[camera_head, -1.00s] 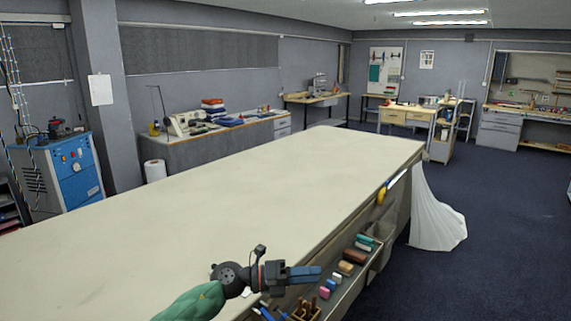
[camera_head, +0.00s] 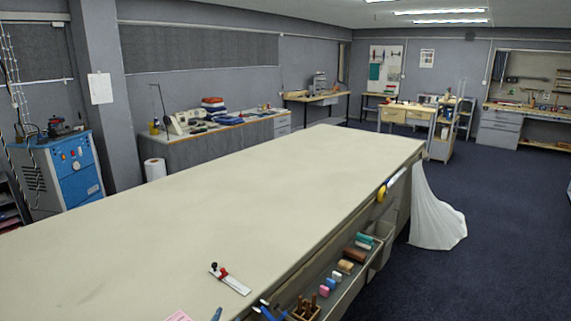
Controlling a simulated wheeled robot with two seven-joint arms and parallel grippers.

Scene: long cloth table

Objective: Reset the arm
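Neither of my grippers can be made out in the head view. The long table (camera_head: 250,190) has a cream cloth top that is almost bare. A white strip tool with a red and black slider (camera_head: 232,280) lies on the top near the front edge. A small dark blue sliver (camera_head: 217,314) shows at the bottom edge of the picture; I cannot tell what it is. A corner of pink paper (camera_head: 178,316) shows at the bottom.
A side tray (camera_head: 344,293) along the table's right side holds several coloured blocks and a wooden holder (camera_head: 304,310). White cloth (camera_head: 434,215) hangs at the far right corner. A blue cabinet (camera_head: 74,171) stands at left. The floor on the right is clear.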

